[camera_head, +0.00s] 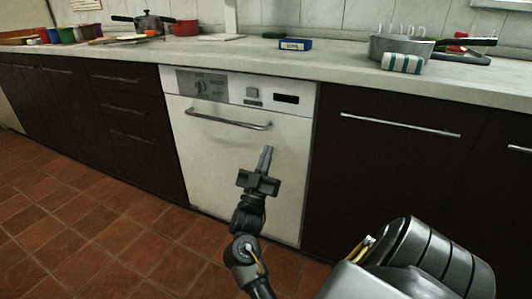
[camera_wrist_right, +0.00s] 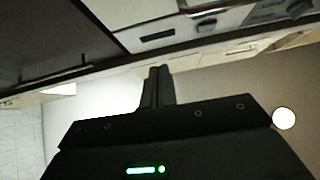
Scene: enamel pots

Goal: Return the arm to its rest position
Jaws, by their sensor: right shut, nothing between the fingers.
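My right gripper (camera_head: 266,158) is raised in front of the white dishwasher (camera_head: 225,165) in the head view. Its fingers are together and point upward, with nothing between them. In the right wrist view the shut fingers (camera_wrist_right: 157,84) also show empty, with counter and appliance fronts beyond them. My right arm comes up from the bottom of the head view. My left gripper is not in view.
Dark cabinets flank the dishwasher. The tiled floor (camera_head: 80,225) at left is clear.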

